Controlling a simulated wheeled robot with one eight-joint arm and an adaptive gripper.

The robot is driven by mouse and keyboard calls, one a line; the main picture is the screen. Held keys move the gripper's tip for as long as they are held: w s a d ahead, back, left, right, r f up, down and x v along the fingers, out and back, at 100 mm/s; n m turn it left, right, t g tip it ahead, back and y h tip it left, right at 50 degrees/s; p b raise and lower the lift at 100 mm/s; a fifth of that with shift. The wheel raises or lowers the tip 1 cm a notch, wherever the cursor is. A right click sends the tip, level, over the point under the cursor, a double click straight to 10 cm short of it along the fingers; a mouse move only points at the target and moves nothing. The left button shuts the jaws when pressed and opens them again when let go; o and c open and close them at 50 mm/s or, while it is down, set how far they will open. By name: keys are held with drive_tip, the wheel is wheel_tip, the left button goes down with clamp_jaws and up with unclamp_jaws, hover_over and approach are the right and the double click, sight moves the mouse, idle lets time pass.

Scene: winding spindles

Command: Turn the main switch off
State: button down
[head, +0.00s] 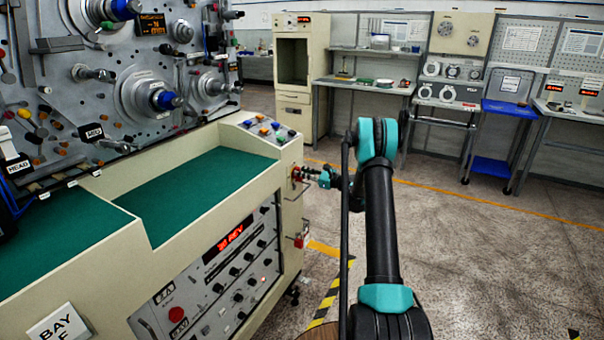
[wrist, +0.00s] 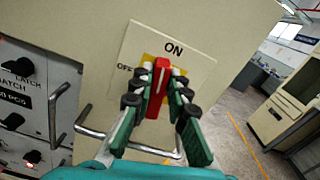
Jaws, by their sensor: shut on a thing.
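The main switch has a red handle (wrist: 157,88) on a pale plate (wrist: 201,72) with a yellow centre. In the wrist view the plate is marked ON above the handle and OFF to its left. The handle points up, roughly toward ON. My gripper (wrist: 158,78) is shut on the red handle, with a finger on each side of it. The fingers hide part of the yellow centre. In the head view my gripper (head: 318,176) reaches the right end face of the cream console (head: 276,200), and the switch is small there.
A metal bar handle (wrist: 60,118) sticks out left of the switch, and another bar (wrist: 150,150) shows below it. A red padlock-like item (head: 299,241) hangs lower on the console end. The floor (head: 480,260) to the right is open. Benches stand at the back.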

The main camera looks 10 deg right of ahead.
drive_tip(key=n, duration=0.4)
drive_tip(key=shift+s+a+f+n, duration=0.2)
drive_tip(key=shift+s+n, duration=0.1)
drive_tip(key=n, duration=0.3)
drive_tip(key=shift+s+a+f+n, duration=0.15)
drive_tip(key=shift+s+f+n, duration=0.05)
drive_tip(key=shift+n, duration=0.2)
drive_tip(key=n, duration=0.3)
drive_tip(key=shift+s+f, duration=0.1)
drive_tip(key=shift+f, duration=0.2)
drive_tip(key=shift+a+f+n, duration=0.1)
drive_tip(key=shift+f+n, duration=0.05)
drive_tip(key=shift+n, duration=0.85)
drive_tip(key=shift+f+n, duration=0.15)
drive_tip(key=shift+n, duration=0.85)
drive_tip(key=c, duration=1.5)
unclamp_jaws()
drive_tip(key=v, duration=1.2)
